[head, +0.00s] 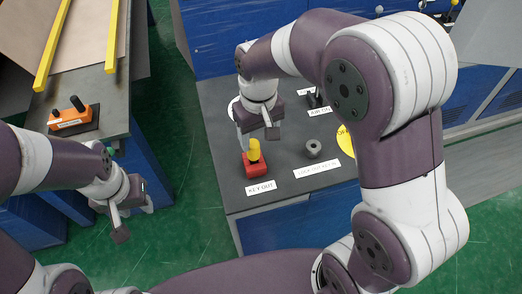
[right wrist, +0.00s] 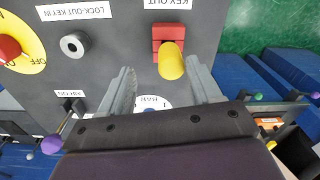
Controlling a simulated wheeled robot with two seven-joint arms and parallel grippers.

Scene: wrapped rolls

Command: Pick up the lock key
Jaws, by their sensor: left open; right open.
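The lock key appears to be the red block with a yellow cylinder (head: 254,151) on the grey panel top, behind the KEY OUT label. It also shows in the right wrist view (right wrist: 170,62), ahead of the fingertips and roughly between their lines. My right gripper (head: 257,138) is open and empty, just above and behind the yellow part; its two fingers (right wrist: 163,80) stand apart in the right wrist view. I cannot tell whether it touches the key. My left gripper (head: 121,222) hangs over the green floor at the left, away from the key.
A grey ring-shaped socket (head: 313,148) lies right of the key, by the LOCK-OUT KEY IN label. A yellow OFF disc with a red knob (right wrist: 8,48) is beyond it. An orange-and-black device (head: 70,117) sits on the left table. Green floor lies between the tables.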

